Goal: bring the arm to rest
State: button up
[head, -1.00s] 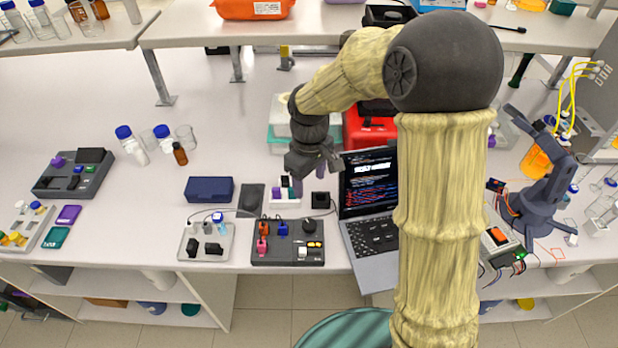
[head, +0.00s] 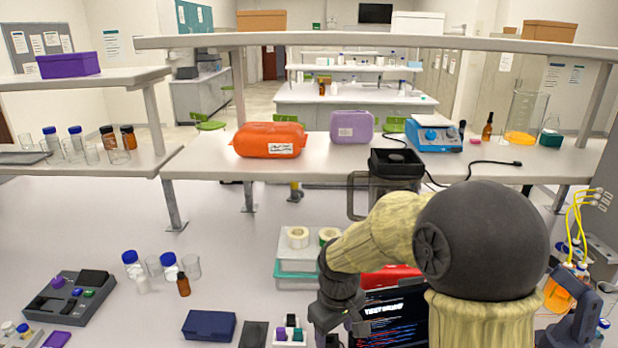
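My arm stands at the right of the head view, bent at the dark round elbow, with the forearm reaching left and down. My gripper (head: 341,326) hangs low near the bottom edge, over the bench. Its two fingers look spread apart, and I see nothing held between them. It is just right of a small white rack (head: 289,336) with coloured blocks and left of the laptop screen (head: 393,315). The lowest part of the gripper is close to the frame's edge.
A navy case (head: 209,325) lies left of the rack. Blue-capped bottles (head: 131,262) and an amber vial (head: 183,285) stand further left. Stacked boxes (head: 297,266) are behind my gripper. A raised shelf (head: 215,160) crosses behind. A blue-grey small arm (head: 580,322) stands right.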

jog(key=s+d+m+t, duration=0.2)
jog(key=s+d+m, duration=0.5)
jog(key=s+d, duration=0.2)
jog(key=shift+s+d+r, duration=0.25)
jog(key=shift+s+d, duration=0.15)
jog(key=shift+s, duration=0.6)
jog(key=shift+w, duration=0.1)
dwell(0.8)
